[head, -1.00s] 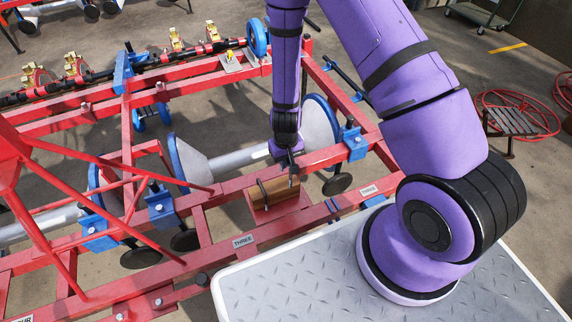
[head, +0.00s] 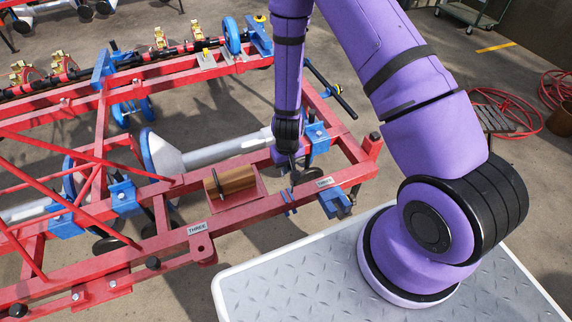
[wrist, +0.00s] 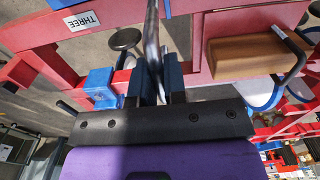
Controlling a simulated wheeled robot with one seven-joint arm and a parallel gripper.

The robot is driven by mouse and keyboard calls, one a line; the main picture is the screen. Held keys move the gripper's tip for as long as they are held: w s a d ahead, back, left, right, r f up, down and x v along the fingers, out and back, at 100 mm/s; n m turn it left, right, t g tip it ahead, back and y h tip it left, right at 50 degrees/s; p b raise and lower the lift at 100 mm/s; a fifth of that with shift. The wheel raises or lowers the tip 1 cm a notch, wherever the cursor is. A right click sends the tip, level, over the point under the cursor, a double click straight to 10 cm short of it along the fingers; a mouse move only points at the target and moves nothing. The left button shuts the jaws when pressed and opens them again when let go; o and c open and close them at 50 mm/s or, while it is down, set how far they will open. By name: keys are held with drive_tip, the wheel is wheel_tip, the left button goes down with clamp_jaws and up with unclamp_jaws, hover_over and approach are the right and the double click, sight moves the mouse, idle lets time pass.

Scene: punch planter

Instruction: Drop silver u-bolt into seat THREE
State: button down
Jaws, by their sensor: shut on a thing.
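My gripper (head: 292,166) hangs over the red planter frame, right of a wooden block, with its fingers pointing down. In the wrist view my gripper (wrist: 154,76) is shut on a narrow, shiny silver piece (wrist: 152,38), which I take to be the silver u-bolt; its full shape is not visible. A THREE label (head: 325,182) is on the front red beam just right of the gripper. A THREE label also shows in the wrist view (wrist: 82,21). A second THREE label (head: 197,229) is farther left. Which spot is the seat is not clear.
The wooden block (head: 237,179) sits in a red tray with a dark u-shaped rod over it. Blue brackets (head: 333,201) hang on the front beam. Another blue bracket (head: 317,137) is behind the gripper. My tread-plate deck is in front of the frame.

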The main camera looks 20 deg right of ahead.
approach(287, 196)
idle(0.8)
drive_tip(key=shift+f, duration=3.45)
idle(2.8)
drive_tip(key=c, duration=1.1)
unclamp_jaws()
